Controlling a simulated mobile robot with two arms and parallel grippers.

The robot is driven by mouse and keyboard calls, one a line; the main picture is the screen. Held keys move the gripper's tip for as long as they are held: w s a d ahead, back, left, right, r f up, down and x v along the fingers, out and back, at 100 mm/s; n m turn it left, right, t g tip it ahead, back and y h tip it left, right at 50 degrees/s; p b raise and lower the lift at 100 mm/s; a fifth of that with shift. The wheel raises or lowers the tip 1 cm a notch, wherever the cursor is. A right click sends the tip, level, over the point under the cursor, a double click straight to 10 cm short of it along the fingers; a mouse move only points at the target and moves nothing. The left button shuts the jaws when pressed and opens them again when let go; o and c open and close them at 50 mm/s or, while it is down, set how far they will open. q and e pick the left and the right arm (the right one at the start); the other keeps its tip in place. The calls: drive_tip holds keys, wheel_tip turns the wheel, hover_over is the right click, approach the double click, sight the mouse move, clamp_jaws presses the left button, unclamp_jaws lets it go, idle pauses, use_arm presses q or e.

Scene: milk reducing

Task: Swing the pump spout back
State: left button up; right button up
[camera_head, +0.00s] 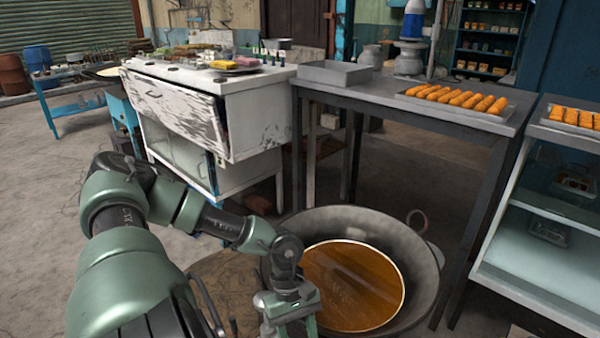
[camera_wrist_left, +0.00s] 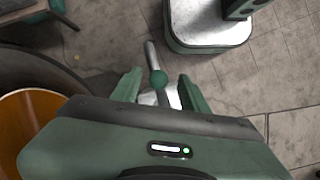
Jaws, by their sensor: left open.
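My left gripper (camera_head: 290,308) is low beside the left rim of a big pan, near the bottom edge of the head view. In the left wrist view my left gripper (camera_wrist_left: 160,97) is open. In the head view the part below my gripper is cut off or hidden. My right gripper is not in view.
The wide dark pan (camera_head: 425,270) holds brown liquid (camera_head: 350,285). A brown surface (camera_head: 225,275) lies left of it. A dark table (camera_head: 385,103) with a tray of orange pieces (camera_head: 455,98), a white cabinet (camera_head: 245,120) and a glass case (camera_head: 540,220) stand behind. Open floor lies left.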

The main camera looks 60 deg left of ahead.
use_arm(q)
drive_tip(key=v, duration=0.7)
drive_tip(key=shift+r, duration=0.2)
drive_tip(key=shift+a, duration=0.1)
